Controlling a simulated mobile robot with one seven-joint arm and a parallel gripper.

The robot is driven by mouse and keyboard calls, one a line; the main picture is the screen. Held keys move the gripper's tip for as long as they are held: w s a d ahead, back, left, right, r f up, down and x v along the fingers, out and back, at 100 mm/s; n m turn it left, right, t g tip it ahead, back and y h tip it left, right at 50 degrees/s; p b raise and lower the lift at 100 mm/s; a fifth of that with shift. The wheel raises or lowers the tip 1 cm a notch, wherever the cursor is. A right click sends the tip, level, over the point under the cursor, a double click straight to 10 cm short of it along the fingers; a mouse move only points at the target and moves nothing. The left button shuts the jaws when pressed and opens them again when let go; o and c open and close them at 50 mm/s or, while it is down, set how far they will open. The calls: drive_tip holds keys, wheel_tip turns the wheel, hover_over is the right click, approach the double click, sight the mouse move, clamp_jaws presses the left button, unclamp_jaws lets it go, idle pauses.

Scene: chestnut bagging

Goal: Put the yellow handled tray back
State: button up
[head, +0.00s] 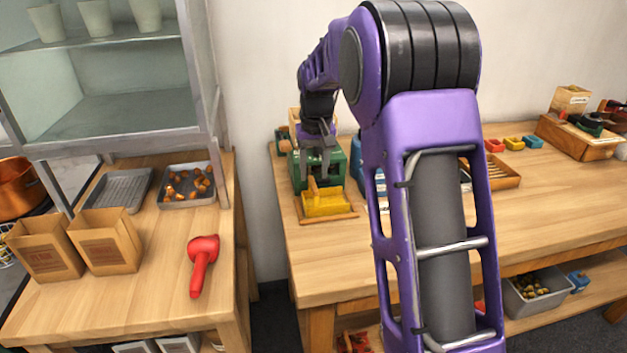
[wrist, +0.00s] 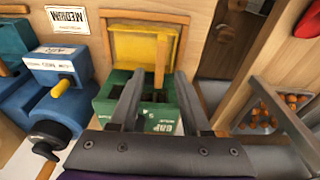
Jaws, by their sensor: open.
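The yellow tray (head: 325,203) sits at the front of the green machine (head: 334,167), on a thin wooden board (head: 345,217) on the right-hand table. Its upright tan handle shows in the wrist view (wrist: 160,62), against the yellow tray (wrist: 133,45). My gripper (head: 322,168) is open and empty, above and near the tray in the head view. In the wrist view my gripper (wrist: 157,84) has its fingers spread over the green machine (wrist: 160,112), with the handle beyond and between the tips. I cannot tell whether either finger touches anything.
A blue machine (wrist: 55,105) stands close beside the green one. The left table holds a red scoop (head: 203,263), paper bags (head: 108,243) and a tray of chestnuts (head: 188,203). A gap separates the two tables.

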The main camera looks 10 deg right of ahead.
wheel_tip(320, 180, up, 7)
drive_tip(key=s, duration=0.1)
drive_tip(key=shift+p, duration=0.4)
drive_tip(key=shift+a, duration=0.1)
